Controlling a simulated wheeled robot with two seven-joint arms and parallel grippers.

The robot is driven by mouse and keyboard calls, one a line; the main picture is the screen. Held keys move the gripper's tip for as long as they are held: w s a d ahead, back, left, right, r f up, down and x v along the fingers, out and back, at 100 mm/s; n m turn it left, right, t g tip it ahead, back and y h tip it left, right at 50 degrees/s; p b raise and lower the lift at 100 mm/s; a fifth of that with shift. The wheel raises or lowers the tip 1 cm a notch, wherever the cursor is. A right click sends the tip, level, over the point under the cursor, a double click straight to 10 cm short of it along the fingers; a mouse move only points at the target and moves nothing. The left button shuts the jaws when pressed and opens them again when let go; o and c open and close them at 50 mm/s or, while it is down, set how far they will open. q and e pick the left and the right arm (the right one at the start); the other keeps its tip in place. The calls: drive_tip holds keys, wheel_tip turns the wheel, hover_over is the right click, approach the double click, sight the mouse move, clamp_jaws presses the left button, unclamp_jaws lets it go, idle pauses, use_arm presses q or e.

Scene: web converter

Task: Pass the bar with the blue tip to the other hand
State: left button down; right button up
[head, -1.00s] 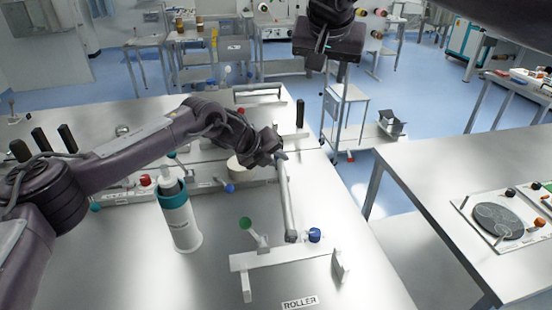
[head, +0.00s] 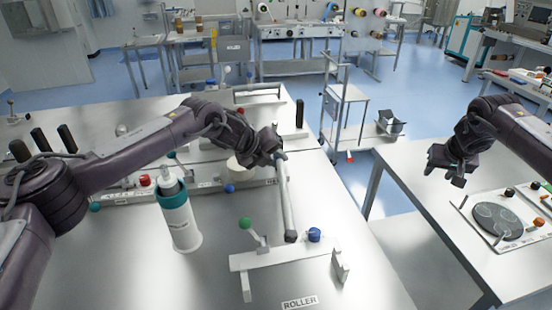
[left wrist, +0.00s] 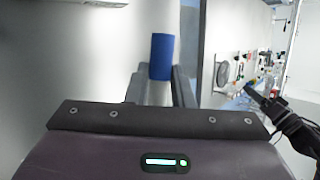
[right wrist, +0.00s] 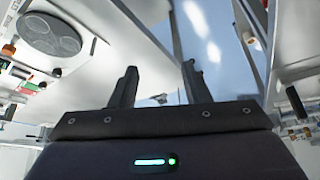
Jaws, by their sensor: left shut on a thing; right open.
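A pale grey bar (head: 288,205) slants down from my left gripper (head: 279,157) in the head view, above the left table. The left gripper is shut on its upper end. In the left wrist view a blue tip (left wrist: 161,57) shows at the fingers of the left gripper (left wrist: 158,90). I cannot make out this blue tip in the head view. My right gripper (head: 447,172) is open and empty over the right table, well apart from the bar. Its two spread fingers also show in the right wrist view (right wrist: 158,85).
A white roller fixture (head: 285,257) with a green-knobbed lever and a blue knob (head: 314,235) stands below the bar. A white and teal bottle (head: 180,222) stands left of it. A panel with a dark disc (head: 497,220) lies on the right table. A gap separates the tables.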

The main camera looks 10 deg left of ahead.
drive_tip(key=s+d+f+g+h, duration=0.1)
drive_tip(key=s+d+f, duration=0.5)
drive_tip(key=d+f, duration=0.35)
drive_tip(key=s+d+f+g+h, duration=0.2)
drive_tip(key=s+d+f, duration=0.4)
drive_tip(key=d+f, duration=0.3)
drive_tip(key=s+d+f+n+g+h, duration=0.1)
drive_tip(key=s+d+f+g, duration=0.1)
drive_tip(key=s+d+f, duration=0.75)
drive_tip(key=s+d+f+n+g+h, duration=0.15)
drive_tip(key=s+d, duration=0.55)
drive_tip(key=s, duration=0.7)
drive_tip(key=s+a+f+y, duration=0.3)
drive_tip(key=s+a+f, duration=0.55)
drive_tip(key=f, duration=0.45)
drive_tip(key=s+a+f+n+t+y, duration=0.1)
drive_tip(key=a+f+y, duration=0.1)
drive_tip(key=a+f, duration=0.8)
drive_tip(key=s+a+f+n+t+y, duration=0.1)
drive_tip(key=a+f+n+t+y, duration=0.15)
drive_tip(key=a, duration=1.25)
drive_tip(key=s+a+f, duration=0.2)
drive_tip(key=s+a, duration=0.6)
drive_tip(key=s+a+f+m+g+h, duration=0.1)
drive_tip(key=s+a+f, duration=0.2)
drive_tip(key=s+a, duration=0.5)
drive_tip(key=shift+f, duration=0.3)
drive_tip(key=shift+a, duration=0.1)
